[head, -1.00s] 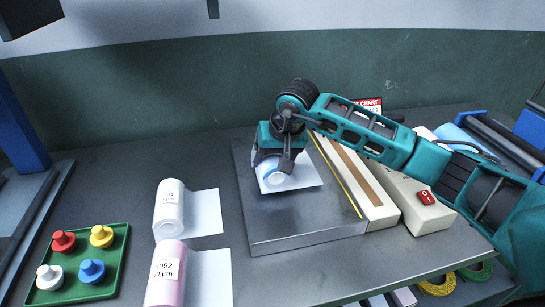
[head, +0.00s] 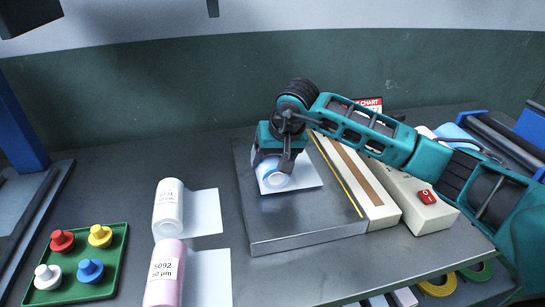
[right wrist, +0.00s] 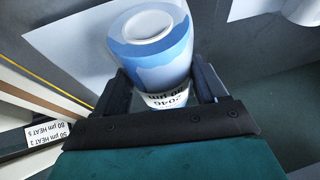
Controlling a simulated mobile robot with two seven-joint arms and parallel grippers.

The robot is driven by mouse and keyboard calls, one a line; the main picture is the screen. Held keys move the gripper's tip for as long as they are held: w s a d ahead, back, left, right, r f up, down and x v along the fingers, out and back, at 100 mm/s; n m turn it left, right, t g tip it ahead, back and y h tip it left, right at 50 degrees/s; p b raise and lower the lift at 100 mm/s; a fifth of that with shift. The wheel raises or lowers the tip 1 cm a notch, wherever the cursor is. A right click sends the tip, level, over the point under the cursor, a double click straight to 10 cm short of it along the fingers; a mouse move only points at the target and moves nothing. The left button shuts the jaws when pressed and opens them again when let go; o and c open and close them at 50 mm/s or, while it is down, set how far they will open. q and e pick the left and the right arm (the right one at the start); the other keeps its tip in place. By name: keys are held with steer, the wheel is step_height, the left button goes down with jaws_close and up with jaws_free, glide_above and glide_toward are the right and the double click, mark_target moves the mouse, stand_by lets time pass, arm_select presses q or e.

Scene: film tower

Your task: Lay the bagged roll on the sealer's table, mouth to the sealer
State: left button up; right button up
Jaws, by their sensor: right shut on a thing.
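My right gripper (head: 283,155) is shut on the bagged roll (head: 275,179), a white and blue roll with a flat white bag sheet under it. In the right wrist view the roll (right wrist: 150,40) sits between the two fingers, with a printed label partly hidden by the gripper. The roll is at the sealer's grey metal table (head: 290,220), its bag flap reaching right toward the sealer (head: 350,180). I cannot tell whether it rests fully on the table. The sealer is a cream body with a brown strip and yellow line. My left gripper is not in view.
A white roll (head: 168,208) and a pink roll (head: 166,272), each with a white sheet, lie left of the metal table. A green tray (head: 112,262) holds colored knobs at the far left. A cream box with a red switch (head: 427,197) stands right.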

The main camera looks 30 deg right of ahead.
steer(key=shift+f+b, duration=0.3)
steer(key=shift+f, duration=0.05)
steer(key=o, duration=1.6)
steer(key=v, duration=1.3)
